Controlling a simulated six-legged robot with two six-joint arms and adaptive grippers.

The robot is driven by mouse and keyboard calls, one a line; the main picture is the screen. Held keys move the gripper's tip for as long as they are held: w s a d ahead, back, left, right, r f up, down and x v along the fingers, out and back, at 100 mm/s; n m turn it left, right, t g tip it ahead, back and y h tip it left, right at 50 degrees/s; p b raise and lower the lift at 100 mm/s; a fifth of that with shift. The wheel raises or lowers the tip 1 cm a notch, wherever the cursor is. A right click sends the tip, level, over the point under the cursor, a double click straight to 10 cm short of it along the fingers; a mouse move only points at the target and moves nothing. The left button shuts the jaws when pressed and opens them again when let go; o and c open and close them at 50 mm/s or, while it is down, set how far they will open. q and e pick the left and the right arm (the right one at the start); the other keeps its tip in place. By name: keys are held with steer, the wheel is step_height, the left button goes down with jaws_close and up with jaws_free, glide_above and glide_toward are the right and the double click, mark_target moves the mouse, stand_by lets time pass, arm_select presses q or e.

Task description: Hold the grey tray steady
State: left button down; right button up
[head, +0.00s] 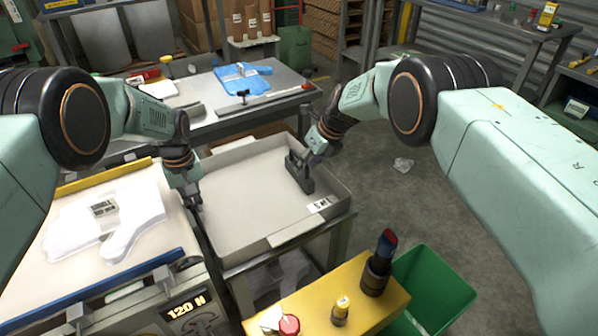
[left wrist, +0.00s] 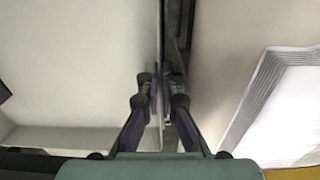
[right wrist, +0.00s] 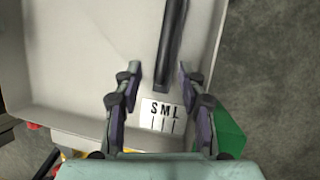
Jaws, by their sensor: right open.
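The grey tray (head: 245,205) is a shallow open box on a stand in the middle of the head view. My left gripper (head: 194,198) is at its left wall. In the left wrist view the fingers (left wrist: 161,85) lie close on both sides of the tray's thin wall (left wrist: 160,125), shut on it. My right gripper (head: 312,150) is above the tray's right side, open and empty. A dark bar (head: 301,176) lies inside the tray below it; the right wrist view shows the bar (right wrist: 173,45) between and beyond the open fingers (right wrist: 158,68).
An S M L label (right wrist: 161,116) is at the tray's corner. A yellow block (head: 375,309) with a stamp and small bottles, and a green bin (head: 437,280), stand in front.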

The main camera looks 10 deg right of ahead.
steer(key=v, duration=1.2)
arm_select(q)
steer(key=c, duration=2)
jaws_free()
steer(key=o, duration=0.6)
steer(key=shift+c, duration=0.2)
arm_select(e)
steer(key=shift+d, duration=0.1)
arm_select(q)
steer(key=shift+s, duration=0.1)
